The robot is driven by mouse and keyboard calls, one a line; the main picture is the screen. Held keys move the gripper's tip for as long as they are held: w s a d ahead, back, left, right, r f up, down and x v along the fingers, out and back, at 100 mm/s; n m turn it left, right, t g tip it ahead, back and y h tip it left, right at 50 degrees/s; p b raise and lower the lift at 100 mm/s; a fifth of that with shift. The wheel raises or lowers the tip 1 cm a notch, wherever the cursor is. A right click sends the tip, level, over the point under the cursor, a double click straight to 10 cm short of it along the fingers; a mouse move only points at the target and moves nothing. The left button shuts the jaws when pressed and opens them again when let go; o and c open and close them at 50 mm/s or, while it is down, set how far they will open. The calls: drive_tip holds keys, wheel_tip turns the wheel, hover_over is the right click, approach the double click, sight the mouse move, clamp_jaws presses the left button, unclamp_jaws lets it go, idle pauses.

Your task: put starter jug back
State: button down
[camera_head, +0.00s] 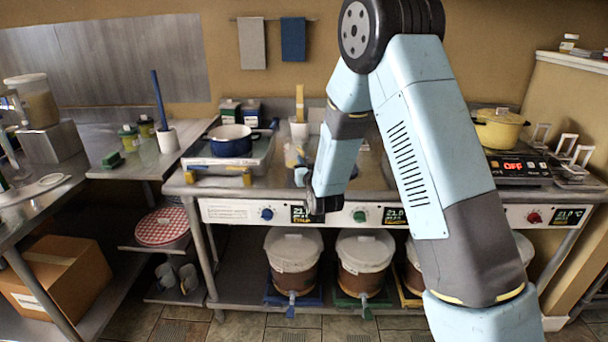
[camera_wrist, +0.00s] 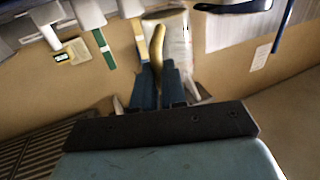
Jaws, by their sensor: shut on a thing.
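The starter jug, a clear, pale jug with a yellow handle (camera_wrist: 157,48), shows at the top middle of the wrist view. My gripper (camera_wrist: 163,68) has its two dark blue fingers shut on that handle. In the head view the jug (camera_head: 292,154) appears as a small pale shape at the left side of my wrist, above the steel counter. My gripper (camera_head: 300,175) is mostly hidden there by my arm. I cannot tell whether the jug touches the counter.
A yellow pot (camera_head: 498,131) sits on a hotplate at right. Lidded buckets (camera_head: 292,262) stand on the shelf below.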

drive_tip(key=shift+w+a+f, duration=0.1)
drive_tip(key=shift+w+f, duration=0.9)
drive_tip(key=shift+f, duration=1.65)
drive_tip(key=shift+f, duration=0.1)
drive_tip(key=c, duration=1.2)
unclamp_jaws()
drive_tip(key=shift+s, duration=0.1)
drive_tip(key=v, duration=1.2)
